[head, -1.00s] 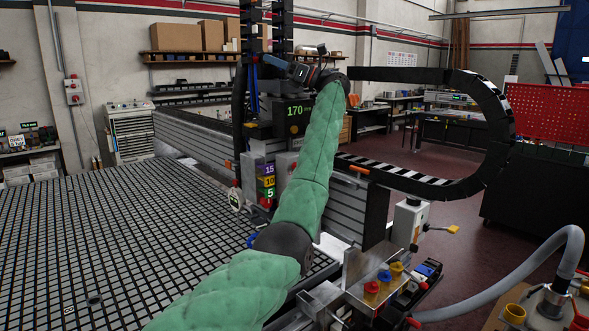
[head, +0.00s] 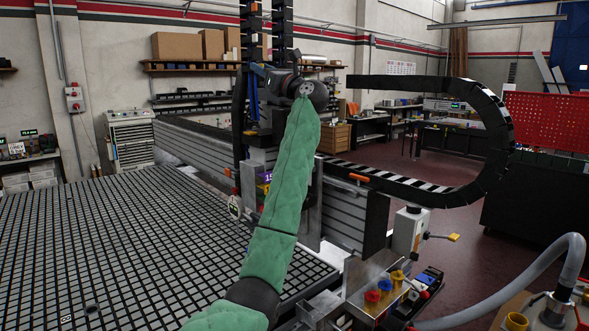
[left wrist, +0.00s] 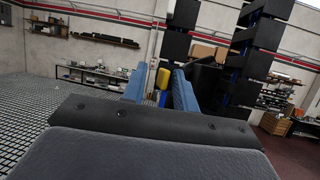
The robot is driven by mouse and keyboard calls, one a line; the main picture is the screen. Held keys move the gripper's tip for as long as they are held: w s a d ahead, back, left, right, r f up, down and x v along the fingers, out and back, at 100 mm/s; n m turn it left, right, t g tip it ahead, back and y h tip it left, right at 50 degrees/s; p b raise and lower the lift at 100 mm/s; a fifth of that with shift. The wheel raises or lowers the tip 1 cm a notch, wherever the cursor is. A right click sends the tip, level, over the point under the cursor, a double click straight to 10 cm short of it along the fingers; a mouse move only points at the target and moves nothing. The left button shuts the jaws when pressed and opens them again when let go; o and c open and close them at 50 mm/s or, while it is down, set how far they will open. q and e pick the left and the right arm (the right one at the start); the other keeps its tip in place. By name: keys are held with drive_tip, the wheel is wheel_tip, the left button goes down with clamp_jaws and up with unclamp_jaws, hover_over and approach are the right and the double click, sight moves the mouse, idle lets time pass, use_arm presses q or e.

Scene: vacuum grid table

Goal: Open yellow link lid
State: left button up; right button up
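A small yellow piece (left wrist: 163,78), which looks like the yellow link lid, shows between my fingertips in the left wrist view. The head view does not show it; my arm and the black column hide that area. My left gripper (left wrist: 160,84) has two blue fingers standing apart, with the yellow piece in the gap nearer the right finger. I cannot tell whether they touch. In the head view my left gripper (head: 254,88) is high up at the black upright cable chain (head: 281,45). My right gripper is not in view.
The black grid table (head: 120,250) fills the lower left. A grey gantry beam (head: 190,145) runs behind my arm. A curved black cable chain (head: 492,120) loops at the right. Coloured caps (head: 371,297) and a grey hose (head: 540,270) are at the lower right.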

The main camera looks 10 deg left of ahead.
use_arm(q)
drive_tip(key=s+d+f+m+t+h+b, duration=0.2)
drive_tip(key=s+d+f+t+b, duration=0.1)
drive_tip(key=s+d+f, duration=0.15)
drive_tip(key=s+d+f+m+t+h, duration=0.1)
drive_tip(key=d+f+m+t+h, duration=0.2)
drive_tip(key=f+m, duration=0.7)
drive_tip(key=s+d+f+m+t+h+p, duration=0.1)
drive_tip(key=d+f+m+t+h, duration=0.1)
drive_tip(key=f+m+t+h, duration=0.6)
wheel_tip(320, 180, down, 5)
drive_tip(key=m+t, duration=0.1)
drive_tip(key=m, duration=0.2)
drive_tip(key=shift+s+d, duration=0.35)
drive_tip(key=shift+d, duration=0.05)
drive_tip(key=shift+r, duration=0.1)
